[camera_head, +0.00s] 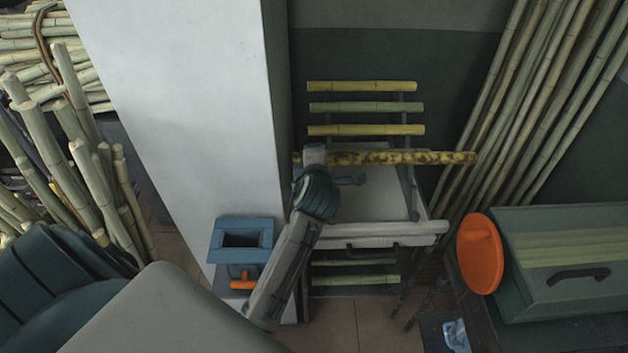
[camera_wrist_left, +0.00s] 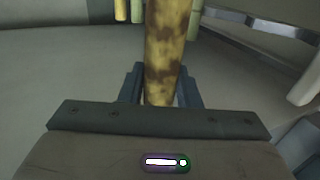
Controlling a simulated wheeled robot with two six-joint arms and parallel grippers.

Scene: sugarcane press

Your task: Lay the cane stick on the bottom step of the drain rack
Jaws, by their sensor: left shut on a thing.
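The cane stick (camera_head: 400,158), yellow with brown blotches, lies nearly level across the head view. My left gripper (camera_head: 318,158) is shut on it near its left end. In the left wrist view the stick (camera_wrist_left: 165,50) stands between the two dark blue jaws of my left gripper (camera_wrist_left: 160,92) and runs away from them. The drain rack (camera_head: 415,190) is behind and below the stick, with yellow and green canes on its upper steps. Whether the stick touches the rack is unclear. My right gripper is out of view.
A white pillar (camera_head: 200,110) stands left of the rack, with a blue hopper (camera_head: 241,240) at its foot. Tall canes (camera_head: 540,100) lean at the right. An orange disc (camera_head: 479,253) and a green box (camera_head: 565,270) stand at the lower right.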

